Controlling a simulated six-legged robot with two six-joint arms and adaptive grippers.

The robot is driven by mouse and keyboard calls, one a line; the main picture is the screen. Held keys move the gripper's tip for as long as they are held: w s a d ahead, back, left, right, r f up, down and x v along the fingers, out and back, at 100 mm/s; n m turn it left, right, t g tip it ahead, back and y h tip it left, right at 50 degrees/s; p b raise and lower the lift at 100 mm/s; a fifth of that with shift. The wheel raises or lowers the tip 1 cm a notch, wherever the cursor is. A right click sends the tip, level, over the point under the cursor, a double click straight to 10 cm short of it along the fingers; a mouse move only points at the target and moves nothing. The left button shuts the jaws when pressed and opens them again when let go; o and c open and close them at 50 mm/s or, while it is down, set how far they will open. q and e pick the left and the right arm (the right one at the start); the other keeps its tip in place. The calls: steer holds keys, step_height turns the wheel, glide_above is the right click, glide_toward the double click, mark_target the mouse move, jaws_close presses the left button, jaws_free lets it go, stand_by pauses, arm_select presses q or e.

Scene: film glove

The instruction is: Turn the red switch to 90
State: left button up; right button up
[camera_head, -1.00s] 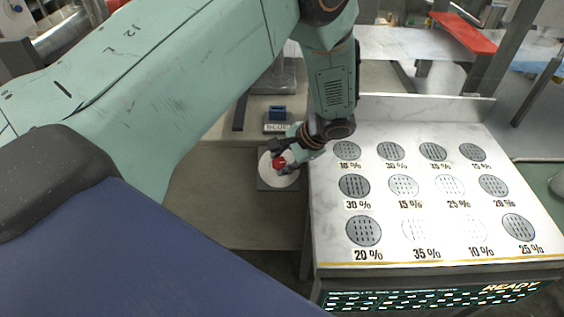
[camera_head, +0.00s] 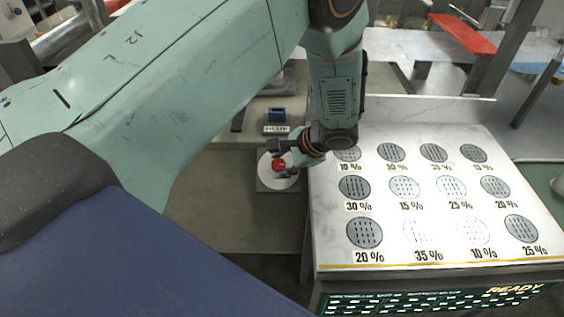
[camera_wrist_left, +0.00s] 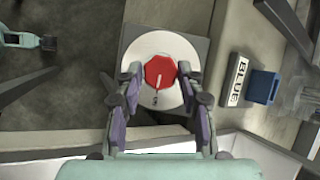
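The red switch (camera_head: 279,165) is a faceted red knob with a pale pointer line on a round white dial (camera_wrist_left: 160,46), set on a grey square plate (camera_wrist_left: 197,42). In the left wrist view the red switch (camera_wrist_left: 161,80) sits between the two fingers of my left gripper (camera_wrist_left: 160,72). The fingers stand apart on both sides, with narrow gaps seeming to show beside the knob; contact is not clear. In the head view my left gripper (camera_head: 284,161) reaches the dial from the upper right. Dial numbers are mostly unreadable or hidden. My right gripper is out of view.
A blue block (camera_head: 277,114) and a "BLUE" label (camera_head: 276,129) are behind the dial. A white marble panel (camera_head: 400,260) with round grilles and percent labels stands close on the right. A lit "READY" display (camera_head: 430,300) is below it.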

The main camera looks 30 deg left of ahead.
arm_select(q)
steer(key=o, duration=0.3)
steer(key=shift+r, duration=0.1)
steer(key=v, duration=0.7)
steer(key=shift+d, duration=0.15)
steer(key=shift+r, duration=0.1)
stand_by(0.3)
steer(key=shift+s, duration=0.1)
